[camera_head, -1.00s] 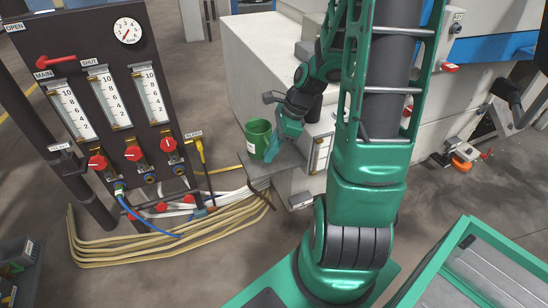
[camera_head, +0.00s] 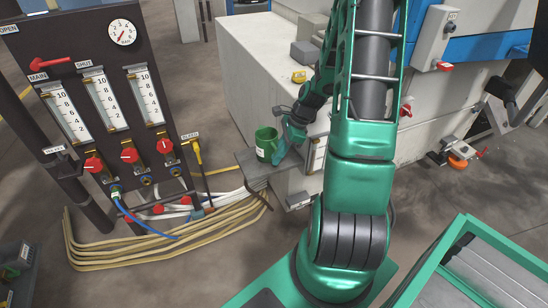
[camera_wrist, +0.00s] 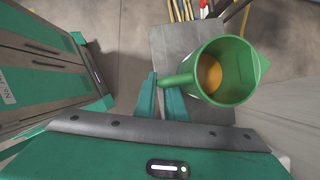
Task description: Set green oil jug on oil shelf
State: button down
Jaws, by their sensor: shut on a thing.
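The green oil jug (camera_head: 266,146) is upright at the grey oil shelf (camera_head: 250,164) on the side of the pale machine block. In the wrist view the jug (camera_wrist: 240,92) is open-topped, with amber oil inside, a spout on the right and a handle on the left. My gripper (camera_wrist: 161,88) is shut on the handle; in the head view my gripper (camera_head: 277,157) is at the jug's lower right. The jug overlaps the shelf plate (camera_wrist: 172,45) in the wrist view. I cannot tell whether its base touches the shelf.
A dark gauge panel (camera_head: 80,50) stands to the left, with coiled hoses (camera_head: 110,252) at its foot. The pale machine block (camera_head: 250,62) rises behind the shelf, with a yellow object (camera_head: 298,76) on top. A green-framed cart (camera_head: 470,270) is at the lower right.

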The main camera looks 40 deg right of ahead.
jog(key=shift+f, duration=0.2)
jog(key=c, duration=1.8)
grip_release()
jog(key=shift+c, duration=0.2)
jog(key=v, duration=1.1)
jog(key=s+a+r+n+g+h, duration=0.1)
jog(key=s+a+r+n, duration=0.4)
jog(key=s+n, duration=0.4)
jog(key=s+a+r+n+g+h, duration=0.1)
jog(key=s+a+r+n+h, duration=0.1)
jog(key=s+a+r+n, duration=0.3)
jog(key=s+r+n, duration=0.2)
jog(key=s+n, duration=0.2)
jog(key=s, duration=0.2)
jog(key=shift+s+a+r+g+h, duration=0.2)
jog(key=shift+s+a+g+h, duration=0.1)
jog(key=shift+g, duration=0.1)
